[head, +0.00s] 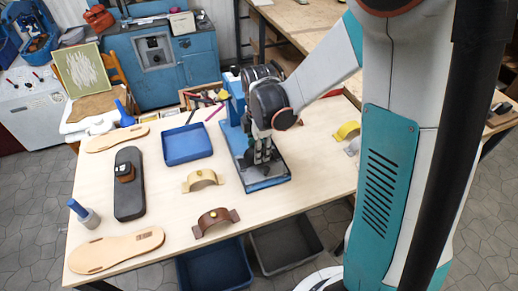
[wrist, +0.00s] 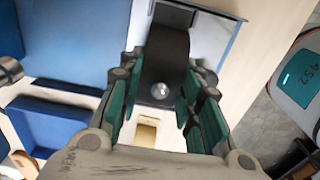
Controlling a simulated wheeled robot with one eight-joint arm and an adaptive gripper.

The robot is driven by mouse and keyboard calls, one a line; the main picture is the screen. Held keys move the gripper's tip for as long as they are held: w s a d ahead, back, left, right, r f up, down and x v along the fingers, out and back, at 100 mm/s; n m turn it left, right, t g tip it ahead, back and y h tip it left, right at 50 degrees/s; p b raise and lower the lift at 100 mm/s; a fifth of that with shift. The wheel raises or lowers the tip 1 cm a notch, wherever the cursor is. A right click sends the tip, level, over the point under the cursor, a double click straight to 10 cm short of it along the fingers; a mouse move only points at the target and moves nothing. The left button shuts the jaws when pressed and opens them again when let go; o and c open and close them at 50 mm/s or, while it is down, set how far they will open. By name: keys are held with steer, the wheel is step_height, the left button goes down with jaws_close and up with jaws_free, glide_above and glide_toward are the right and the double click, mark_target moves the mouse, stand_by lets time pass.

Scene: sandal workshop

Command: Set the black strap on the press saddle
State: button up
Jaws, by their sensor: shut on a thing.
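The black strap (wrist: 165,60) shows in the wrist view as a dark band with a round silver stud, between the teal pads of my gripper (wrist: 160,100). My gripper is shut on it. In the head view, my gripper (head: 263,157) is low over the base plate of the blue press (head: 268,184), and the strap is too small and covered to make out. At the top of the wrist view, the strap's far end lies over or near a dark block on the metal plate (wrist: 212,38). I cannot tell whether the strap touches the saddle, which is hidden.
A blue tray (head: 187,144) lies left of the press. A tan strap (head: 202,179), a brown strap (head: 216,221) and a yellow strap (head: 346,131) lie on the table. Sandal soles (head: 117,249), a dark last (head: 129,185) and a blue-capped bottle (head: 85,214) are at the left.

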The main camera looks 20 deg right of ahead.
steer(key=shift+f+b, duration=0.25)
steer(key=shift+b, duration=0.05)
steer(key=o, duration=0.9)
steer(key=o, duration=0.4)
steer(key=shift+r+p, duration=2.35)
steer(key=shift+r, duration=1.15)
